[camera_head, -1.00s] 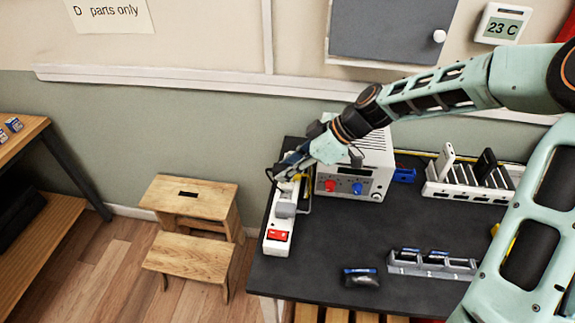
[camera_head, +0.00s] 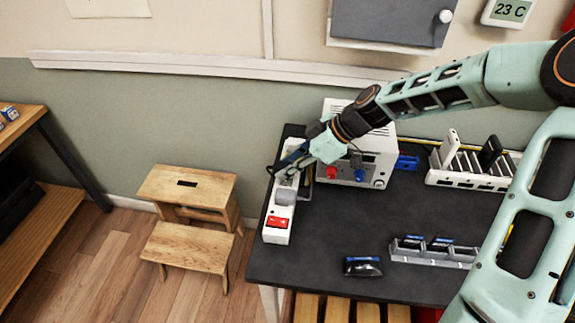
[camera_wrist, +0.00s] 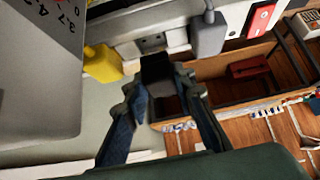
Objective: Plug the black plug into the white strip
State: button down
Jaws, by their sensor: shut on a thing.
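The white strip (camera_head: 274,236) lies along the left edge of the dark table, with a red switch at its near end. It also shows at the top of the wrist view (camera_wrist: 180,37), with a socket facing me. My gripper (camera_head: 288,166) is over the far part of the strip. In the wrist view my gripper (camera_wrist: 160,88) is shut on the black plug (camera_wrist: 156,68), which is in front of the strip's face. I cannot tell whether the plug touches the strip or sits in a socket. A grey adapter (camera_wrist: 207,36) is on the strip beside it.
A yellow plug (camera_wrist: 102,63) is close to the left of my gripper in the wrist view. A white power supply (camera_head: 352,170) stands right of the strip. A black-and-blue object (camera_head: 362,266) and a grey rack (camera_head: 433,256) lie nearer. The table's middle is clear.

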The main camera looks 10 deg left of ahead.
jog(key=shift+s+f+b, duration=0.1)
jog(key=shift+f+b, duration=0.8)
jog(key=shift+f, duration=0.05)
dwell(0.8)
